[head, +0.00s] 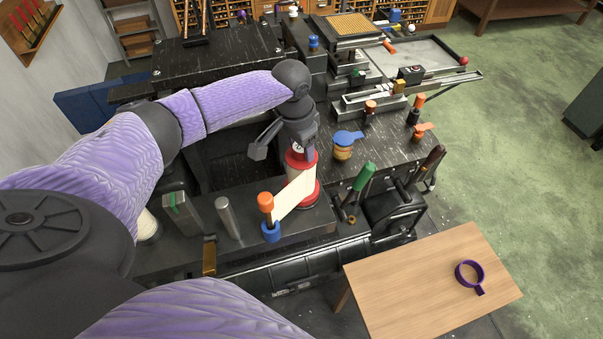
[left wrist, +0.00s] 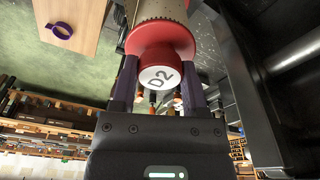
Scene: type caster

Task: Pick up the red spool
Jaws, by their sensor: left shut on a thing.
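The red spool (head: 303,196) stands upright on the dark machine bench, with a cream strip (head: 293,196) running from it toward an orange-capped post. My left gripper (head: 293,145) is above the spool, with its jaws at the spool's top. In the left wrist view the spool's red flange (left wrist: 160,37) and its knob with a white "D2" label (left wrist: 158,79) are between the two fingers of my left gripper (left wrist: 162,85). The gripper is shut on the knob. I cannot tell whether the spool is lifted off the bench. My right gripper is not in view.
An orange and blue post (head: 267,215) and a metal cylinder (head: 228,218) stand left of the spool. A blue-topped brass knob (head: 344,145) and a green-handled lever (head: 361,180) are to its right. A wooden table (head: 430,285) with a purple ring (head: 469,275) is at front right.

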